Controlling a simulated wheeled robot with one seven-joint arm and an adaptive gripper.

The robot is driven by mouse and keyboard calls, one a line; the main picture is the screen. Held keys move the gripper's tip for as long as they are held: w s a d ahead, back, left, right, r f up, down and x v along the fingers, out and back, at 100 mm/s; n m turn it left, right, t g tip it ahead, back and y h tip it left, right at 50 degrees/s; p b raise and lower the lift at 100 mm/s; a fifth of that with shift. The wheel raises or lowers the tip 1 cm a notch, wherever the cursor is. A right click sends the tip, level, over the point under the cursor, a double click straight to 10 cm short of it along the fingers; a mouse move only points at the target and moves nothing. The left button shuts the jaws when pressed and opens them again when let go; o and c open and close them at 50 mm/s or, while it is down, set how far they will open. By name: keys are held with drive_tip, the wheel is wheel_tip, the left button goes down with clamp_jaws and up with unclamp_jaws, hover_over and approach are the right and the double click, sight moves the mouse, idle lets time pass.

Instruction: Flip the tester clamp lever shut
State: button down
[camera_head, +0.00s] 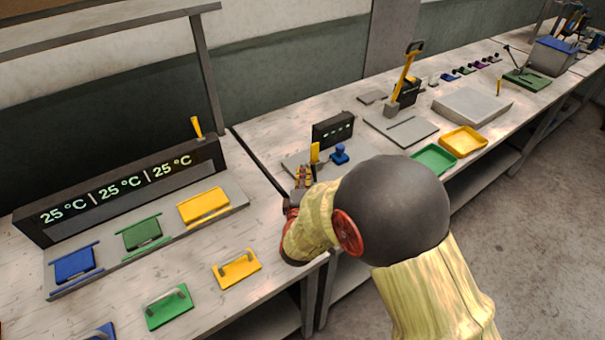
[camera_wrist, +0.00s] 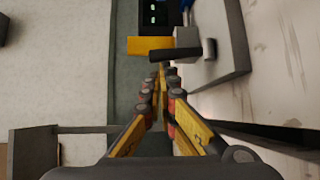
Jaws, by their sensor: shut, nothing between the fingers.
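The tester (camera_head: 332,129) has a dark display panel on a low grey base, in the middle of the head view. A yellow lever (camera_head: 315,154) stands upright in front of the panel, with a blue knob-like part (camera_head: 340,154) to its right. In the wrist view the yellow lever (camera_wrist: 147,46) lies beside a grey block and a dark bar (camera_wrist: 176,54), just beyond my fingertips. My gripper (camera_head: 304,172) is shut and empty, close in front of the lever; it also shows in the wrist view (camera_wrist: 162,78). Whether it touches the lever cannot be told.
A heater station (camera_head: 125,190) with coloured plates and a small yellow lever stands left. A press with a tall yellow handle (camera_head: 403,80), a green tray (camera_head: 434,158) and a yellow tray (camera_head: 463,141) are right. My arm hides the bench front.

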drive_tip(key=shift+s+d+r, duration=0.1)
drive_tip(key=shift+s+d, duration=0.35)
drive_tip(key=shift+s, duration=0.1)
drive_tip(key=shift+s+d+m+t, duration=0.15)
drive_tip(key=shift+s+m+t, duration=0.1)
drive_tip(key=shift+m+t, duration=0.05)
drive_tip(key=shift+w, duration=0.15)
